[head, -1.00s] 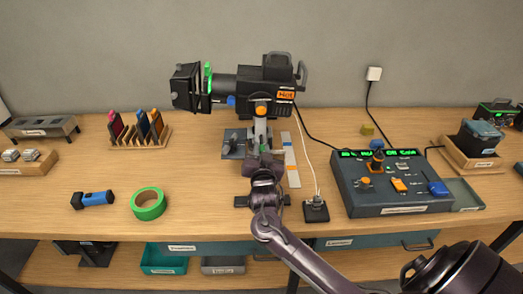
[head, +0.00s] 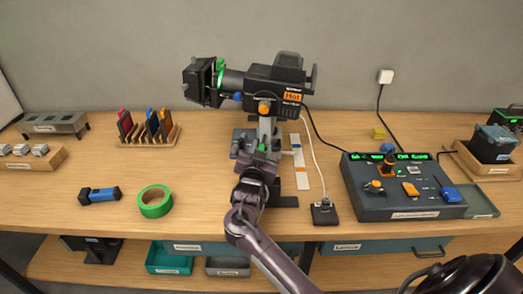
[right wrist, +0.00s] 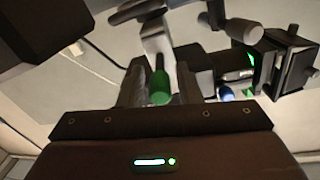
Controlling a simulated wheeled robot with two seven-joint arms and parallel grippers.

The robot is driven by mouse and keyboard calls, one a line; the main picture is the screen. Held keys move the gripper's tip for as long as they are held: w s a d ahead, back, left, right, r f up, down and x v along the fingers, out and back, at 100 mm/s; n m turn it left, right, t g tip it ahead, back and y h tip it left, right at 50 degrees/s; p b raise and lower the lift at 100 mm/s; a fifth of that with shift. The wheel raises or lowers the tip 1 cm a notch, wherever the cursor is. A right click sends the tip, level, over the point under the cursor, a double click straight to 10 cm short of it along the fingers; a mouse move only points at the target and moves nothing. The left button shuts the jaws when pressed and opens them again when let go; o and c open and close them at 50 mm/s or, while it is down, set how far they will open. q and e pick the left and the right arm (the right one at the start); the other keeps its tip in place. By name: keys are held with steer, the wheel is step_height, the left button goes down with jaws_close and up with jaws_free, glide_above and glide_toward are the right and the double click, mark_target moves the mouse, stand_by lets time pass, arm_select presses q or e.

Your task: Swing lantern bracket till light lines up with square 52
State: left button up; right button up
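The black lantern (head: 280,82) sits on a grey bracket (head: 266,133) at the back middle of the bench. Its lens end, with a green ring, points left, and an orange knob (head: 264,107) is on its side. My right gripper (head: 259,158) is in front of the bracket's lower part. In the right wrist view its two fingers (right wrist: 160,88) stand on either side of a green-ended handle (right wrist: 160,87) and appear closed on it. The lantern's lens end (right wrist: 284,62) shows at right there. No beam and no square 52 can be made out. My left gripper is out of view.
A control console (head: 403,190) with lit green displays stands right of the bracket. A white cable runs to a small black box (head: 324,212). Green tape (head: 154,201) and a blue-black torch (head: 99,195) lie left, before a slotted rack (head: 152,140).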

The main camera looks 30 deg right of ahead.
steer(key=shift+o, duration=0.7)
steer(key=shift+s+a+f, duration=0.1)
steer(key=shift+s+a, duration=0.15)
steer(key=b+v, duration=0.1)
steer(key=v, duration=0.6)
steer(key=shift+b, duration=0.4)
steer(key=shift+s+a, duration=0.1)
